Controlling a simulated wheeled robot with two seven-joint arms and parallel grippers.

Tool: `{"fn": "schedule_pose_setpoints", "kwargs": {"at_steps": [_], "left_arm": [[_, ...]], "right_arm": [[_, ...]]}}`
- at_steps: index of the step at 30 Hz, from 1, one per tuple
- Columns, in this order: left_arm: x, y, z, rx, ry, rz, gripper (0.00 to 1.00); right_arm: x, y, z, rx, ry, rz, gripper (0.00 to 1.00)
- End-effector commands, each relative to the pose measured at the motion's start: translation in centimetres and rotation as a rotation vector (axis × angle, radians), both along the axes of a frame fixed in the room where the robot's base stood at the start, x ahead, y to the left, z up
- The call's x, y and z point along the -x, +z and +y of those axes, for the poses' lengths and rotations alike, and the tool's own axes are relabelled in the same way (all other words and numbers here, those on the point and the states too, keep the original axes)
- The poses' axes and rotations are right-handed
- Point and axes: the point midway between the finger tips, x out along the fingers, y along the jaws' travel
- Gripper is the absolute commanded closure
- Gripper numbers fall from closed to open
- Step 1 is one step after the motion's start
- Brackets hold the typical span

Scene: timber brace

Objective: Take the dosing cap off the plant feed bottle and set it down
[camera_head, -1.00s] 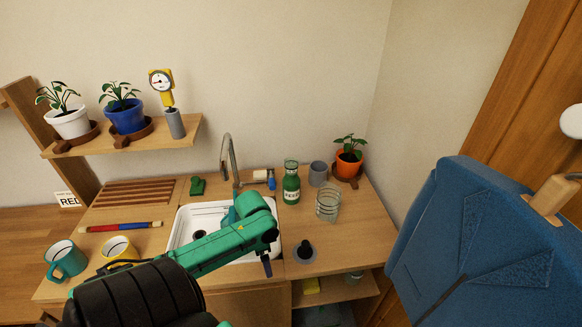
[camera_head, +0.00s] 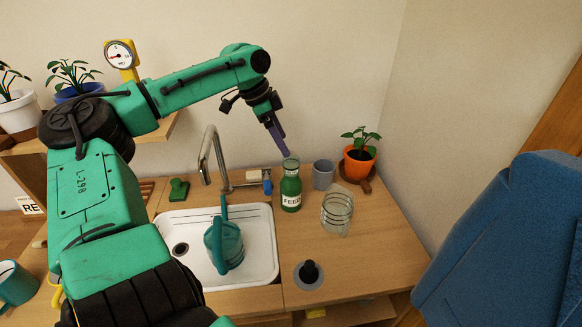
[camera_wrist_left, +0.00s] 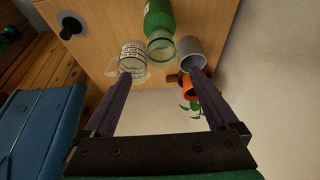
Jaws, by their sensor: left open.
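The green plant feed bottle (camera_head: 291,192) stands upright on the counter right of the sink, its FEED label facing me. The pale, see-through dosing cap (camera_head: 291,163) sits on its top; in the left wrist view the cap (camera_wrist_left: 161,48) shows at the near end of the bottle (camera_wrist_left: 158,18). My left gripper (camera_head: 281,146) is above the bottle, fingers pointing down. In the left wrist view the open, empty fingers (camera_wrist_left: 160,76) lie to either side of the cap's line, with the cap beyond their tips. My right gripper is not in view.
A grey cup (camera_head: 323,175), a glass jar (camera_head: 337,212) and an orange potted plant (camera_head: 359,163) stand close right of the bottle. The tap (camera_head: 213,160) is left. A teal watering can (camera_head: 223,247) is in the sink. A dark stopper-like thing (camera_head: 309,272) stands in front.

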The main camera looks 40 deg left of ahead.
Motion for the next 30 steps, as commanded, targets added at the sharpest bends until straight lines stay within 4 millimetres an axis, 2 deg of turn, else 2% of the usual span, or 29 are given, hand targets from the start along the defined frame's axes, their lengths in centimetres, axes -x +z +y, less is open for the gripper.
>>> {"fn": "schedule_pose_setpoints", "kwargs": {"at_steps": [1, 5, 9, 12, 15, 20, 24, 27, 30], "left_arm": [[-0.2, -1.0, -0.2, -0.001, 0.0, 0.005, 0.07], [-0.7, -2.5, -0.6, -0.001, 0.001, 0.003, 0.07], [-1.1, -4.8, -1.3, 0.0, 0.0, 0.007, 0.07], [-1.6, -6.6, -1.7, -0.003, 0.001, 0.005, 0.07], [-1.8, -7.3, -1.8, -0.001, 0.002, 0.003, 0.07], [-1.9, -7.3, -1.8, -0.001, 0.002, 0.001, 0.07], [-1.9, -7.2, -1.8, -0.001, 0.002, 0.001, 0.61], [-1.9, -7.2, -1.8, -0.001, 0.002, 0.001, 0.96], [-1.9, -7.2, -1.8, -0.001, 0.002, 0.001, 0.96]], "right_arm": [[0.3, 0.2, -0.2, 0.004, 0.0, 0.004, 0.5], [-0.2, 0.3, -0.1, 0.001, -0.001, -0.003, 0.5], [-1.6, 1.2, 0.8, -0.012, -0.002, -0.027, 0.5], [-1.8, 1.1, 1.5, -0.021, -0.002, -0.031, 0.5], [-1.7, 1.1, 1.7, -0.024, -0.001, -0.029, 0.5], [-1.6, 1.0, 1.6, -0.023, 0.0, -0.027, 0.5], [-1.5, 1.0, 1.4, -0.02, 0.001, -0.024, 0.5], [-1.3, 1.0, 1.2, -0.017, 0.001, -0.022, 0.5], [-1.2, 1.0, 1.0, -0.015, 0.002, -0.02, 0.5]]}}
